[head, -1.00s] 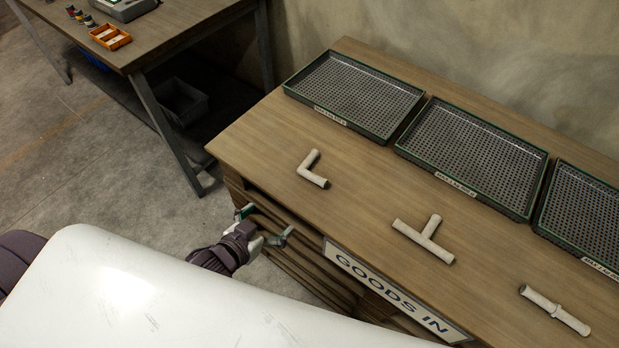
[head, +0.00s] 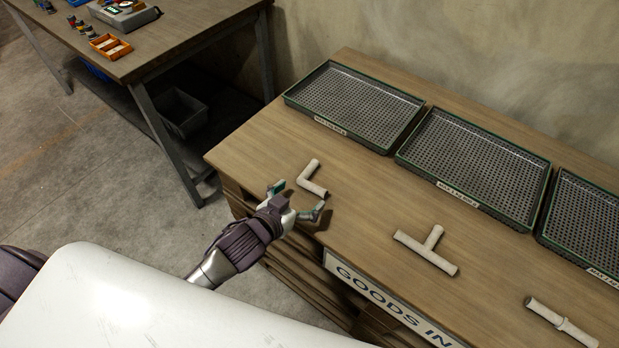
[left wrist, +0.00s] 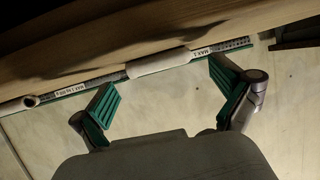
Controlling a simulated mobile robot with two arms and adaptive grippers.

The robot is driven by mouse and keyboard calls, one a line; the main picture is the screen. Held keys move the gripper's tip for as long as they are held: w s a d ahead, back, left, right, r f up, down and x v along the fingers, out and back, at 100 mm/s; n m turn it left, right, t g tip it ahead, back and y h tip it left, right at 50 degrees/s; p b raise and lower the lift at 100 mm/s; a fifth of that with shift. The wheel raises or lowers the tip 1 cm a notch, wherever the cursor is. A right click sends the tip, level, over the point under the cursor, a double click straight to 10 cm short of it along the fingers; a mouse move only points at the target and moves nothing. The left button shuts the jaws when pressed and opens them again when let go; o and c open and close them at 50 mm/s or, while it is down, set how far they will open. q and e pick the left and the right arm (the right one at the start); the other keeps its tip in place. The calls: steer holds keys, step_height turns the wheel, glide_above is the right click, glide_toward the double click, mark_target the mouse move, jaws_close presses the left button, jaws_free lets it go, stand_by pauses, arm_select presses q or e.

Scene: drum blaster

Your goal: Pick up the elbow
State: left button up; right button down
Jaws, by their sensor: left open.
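The elbow (head: 308,173), a pale L-shaped pipe piece, lies flat on the wooden bench at the left of the three pipe pieces. My left gripper (head: 298,199) is open just in front of it, over the bench's front edge, with its fingers pointing toward the elbow. In the left wrist view, the open green-padded fingers (left wrist: 170,92) have a pale pipe (left wrist: 160,62), apparently the elbow, beyond and between their tips. The fingers do not visibly touch it. My right gripper is not in view.
A tee piece (head: 428,252) and a straight piece with a collar (head: 562,322) lie to the right on the bench (head: 370,215). Three perforated trays (head: 355,105) stand along the back. The bench between elbow and trays is clear. Another table (head: 160,55) stands at upper left.

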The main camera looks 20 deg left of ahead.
mark_target(309, 187)
arm_select(q)
steer(key=x, duration=0.3)
steer(key=shift+w+d, duration=0.15)
steer(key=shift+w, duration=0.15)
steer(key=shift+s, duration=0.1)
steer(key=shift+c, duration=0.2)
steer(key=c, duration=0.8)
steer(key=shift+c, duration=0.5)
steer(key=shift+r, duration=0.15)
